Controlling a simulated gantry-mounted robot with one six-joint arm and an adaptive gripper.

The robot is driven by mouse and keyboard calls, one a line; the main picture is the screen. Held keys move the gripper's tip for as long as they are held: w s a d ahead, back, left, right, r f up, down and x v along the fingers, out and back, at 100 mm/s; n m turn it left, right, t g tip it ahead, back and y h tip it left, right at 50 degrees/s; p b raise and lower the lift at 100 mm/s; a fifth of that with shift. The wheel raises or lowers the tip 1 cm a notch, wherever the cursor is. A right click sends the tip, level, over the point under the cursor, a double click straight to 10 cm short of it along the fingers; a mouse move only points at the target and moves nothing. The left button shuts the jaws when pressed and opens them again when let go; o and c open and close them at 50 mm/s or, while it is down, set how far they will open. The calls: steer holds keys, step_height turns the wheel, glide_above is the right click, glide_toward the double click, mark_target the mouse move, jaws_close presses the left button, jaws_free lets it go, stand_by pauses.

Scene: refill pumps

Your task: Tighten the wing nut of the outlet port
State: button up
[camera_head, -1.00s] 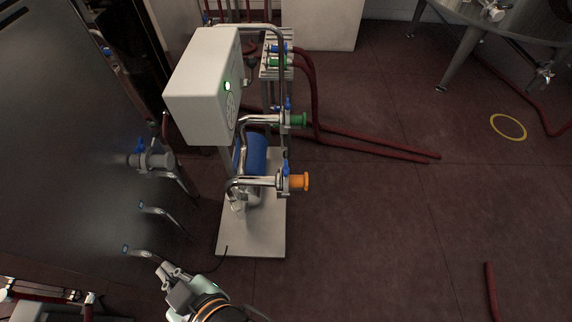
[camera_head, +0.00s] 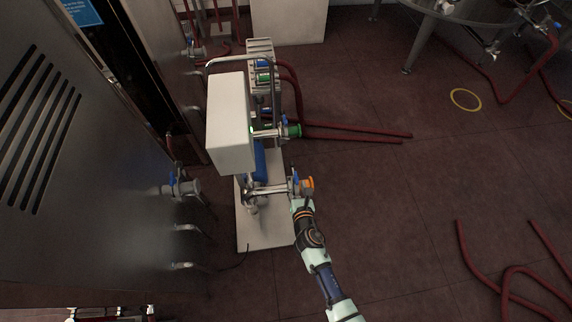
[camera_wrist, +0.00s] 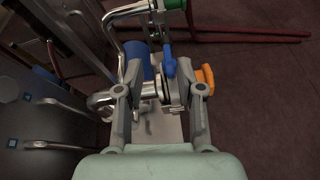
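The pump cart has a lower port with an orange end piece (camera_head: 306,186) and a blue valve handle (camera_head: 295,176). In the wrist view the orange piece (camera_wrist: 206,78) is just beyond my right finger and the blue handle (camera_wrist: 169,62) stands between the fingertips. My gripper (camera_head: 299,203) is at this port in the head view. In the wrist view its two fingers (camera_wrist: 166,88) are spread apart, one on each side of the metal pipe joint and clamp (camera_wrist: 173,92). Contact cannot be told. The wing nut is too small and dark to make out clearly.
A second port with a green end piece (camera_head: 293,131) is farther back. The white control box (camera_head: 229,125) stands left of the ports. Red hoses (camera_head: 350,133) lie on the floor behind and at right. The floor right of the cart is largely clear.

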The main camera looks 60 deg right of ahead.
mark_target(296, 177)
steer(key=d+f+b, duration=0.1)
steer(key=w+d+f+n+b, duration=0.1)
steer(key=d+f, duration=0.1)
steer(key=w+d+f+n+b, duration=0.1)
steer(key=d+b, duration=0.1)
steer(key=shift+w+d+f, duration=0.15)
steer(key=shift+w+f, duration=0.1)
steer(key=shift+w+d+y, duration=0.25)
steer(key=shift+d+y, duration=0.05)
jaws_close()
